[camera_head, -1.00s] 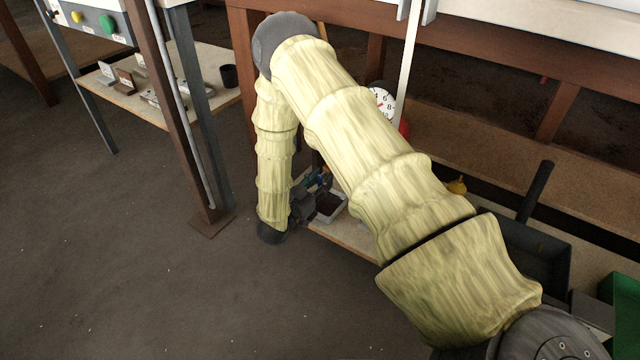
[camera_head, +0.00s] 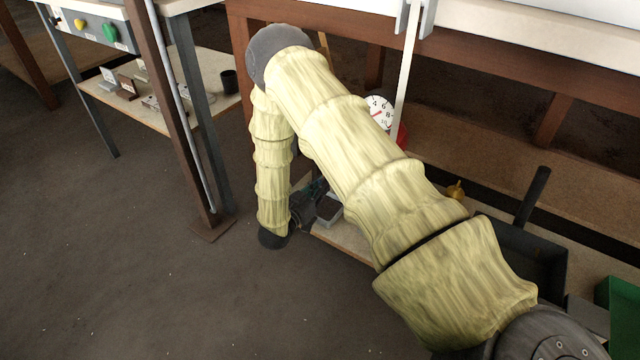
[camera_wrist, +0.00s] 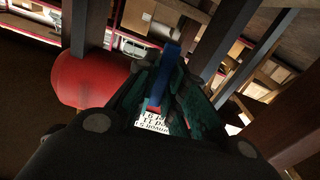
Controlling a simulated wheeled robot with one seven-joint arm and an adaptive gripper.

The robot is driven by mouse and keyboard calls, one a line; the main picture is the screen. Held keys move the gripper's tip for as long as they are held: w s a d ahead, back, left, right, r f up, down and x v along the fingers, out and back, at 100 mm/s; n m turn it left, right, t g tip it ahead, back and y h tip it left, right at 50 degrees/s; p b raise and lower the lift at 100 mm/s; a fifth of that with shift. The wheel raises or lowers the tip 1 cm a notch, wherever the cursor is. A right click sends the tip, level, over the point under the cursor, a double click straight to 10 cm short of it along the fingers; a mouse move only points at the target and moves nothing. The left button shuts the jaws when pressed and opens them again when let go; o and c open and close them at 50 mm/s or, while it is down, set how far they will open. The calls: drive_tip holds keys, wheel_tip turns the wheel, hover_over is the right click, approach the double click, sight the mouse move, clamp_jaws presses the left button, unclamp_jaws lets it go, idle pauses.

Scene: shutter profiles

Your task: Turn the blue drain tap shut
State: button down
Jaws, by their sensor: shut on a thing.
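In the wrist view the blue tap handle (camera_wrist: 173,54) stands as a narrow bar between the fingers of my gripper (camera_wrist: 165,78). The dark green fingers are closed on it from both sides. The tap's body and pipe are hidden behind the fingers, so I cannot tell the handle's angle to the pipe. In the head view my gripper (camera_head: 308,207) is low, near the edge of the bottom shelf, mostly in shadow and partly behind my arm. A small bluish patch shows there, too dark to make out.
A red rounded tank (camera_wrist: 85,80) is close on the left in the wrist view. A white dial gauge (camera_head: 379,112) shows behind my arm. A dark pan (camera_head: 525,260) and a green bin (camera_head: 622,310) are on the right. A brown post (camera_head: 165,110) stands left; open floor lies in front.

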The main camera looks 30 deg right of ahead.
drive_tip(key=n+p, duration=0.1)
drive_tip(key=p, duration=0.1)
drive_tip(key=n+p, duration=0.3)
drive_tip(key=p, duration=0.1)
drive_tip(key=shift+s+r+n, duration=0.3)
drive_tip(key=shift+r+n, duration=0.05)
drive_tip(key=shift+n, duration=0.05)
drive_tip(key=shift+s+d+r+n+p, duration=0.1)
drive_tip(key=shift+n+p, duration=1.15)
drive_tip(key=shift+n, duration=0.75)
drive_tip(key=shift+s+d+r+n+p, duration=0.15)
drive_tip(key=shift+n+p, duration=1.05)
drive_tip(key=shift+n, duration=0.8)
drive_tip(key=shift+s+a+r+n+p, duration=0.1)
drive_tip(key=shift+n+p, duration=1.15)
drive_tip(key=shift+n, duration=0.75)
drive_tip(key=c, duration=1.5)
unclamp_jaws()
